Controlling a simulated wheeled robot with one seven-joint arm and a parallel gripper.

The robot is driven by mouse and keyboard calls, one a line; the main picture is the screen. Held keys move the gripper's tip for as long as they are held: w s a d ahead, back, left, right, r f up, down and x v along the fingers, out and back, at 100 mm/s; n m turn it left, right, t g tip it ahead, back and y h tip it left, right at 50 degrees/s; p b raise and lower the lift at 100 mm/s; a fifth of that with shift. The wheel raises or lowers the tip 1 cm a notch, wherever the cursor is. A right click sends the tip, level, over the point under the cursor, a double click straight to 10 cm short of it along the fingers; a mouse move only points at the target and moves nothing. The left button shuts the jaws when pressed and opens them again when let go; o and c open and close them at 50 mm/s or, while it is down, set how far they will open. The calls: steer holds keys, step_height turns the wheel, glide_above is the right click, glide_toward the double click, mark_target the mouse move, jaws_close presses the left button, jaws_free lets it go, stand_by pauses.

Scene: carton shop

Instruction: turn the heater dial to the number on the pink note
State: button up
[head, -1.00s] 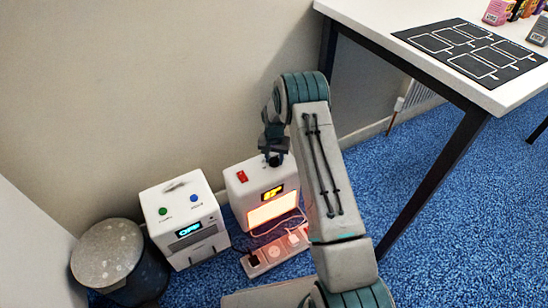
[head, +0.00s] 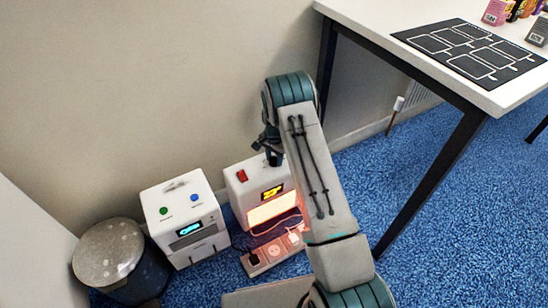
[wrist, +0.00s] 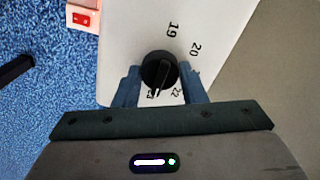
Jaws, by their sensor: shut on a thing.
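The heater (head: 238,199) is a white box on the floor by the wall, with an orange glowing front and a small amber display (head: 272,191) too blurred to read. Its black round dial (wrist: 160,70) is on the white top in the wrist view. The dial's pale pointer line faces the bottom of that view. Printed numbers 19, 20 and 22 show around it; another by the pointer is partly hidden. My gripper (wrist: 160,85) is shut on the dial, a finger on either side. In the head view my arm mostly hides the dial. I see no pink note.
A white box with green and blue buttons (head: 180,213) and a grey-lidded bin (head: 108,252) stand left of the heater. A power strip (head: 272,252) lies in front. A white table (head: 375,12) with dark legs is at right. Blue carpet is open beneath it.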

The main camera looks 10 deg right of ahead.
mark_target(274, 158)
steer(key=o, duration=1)
step_height(274, 158, up, 14)
steer(key=p, duration=0.4)
steer(key=shift+f, duration=0.15)
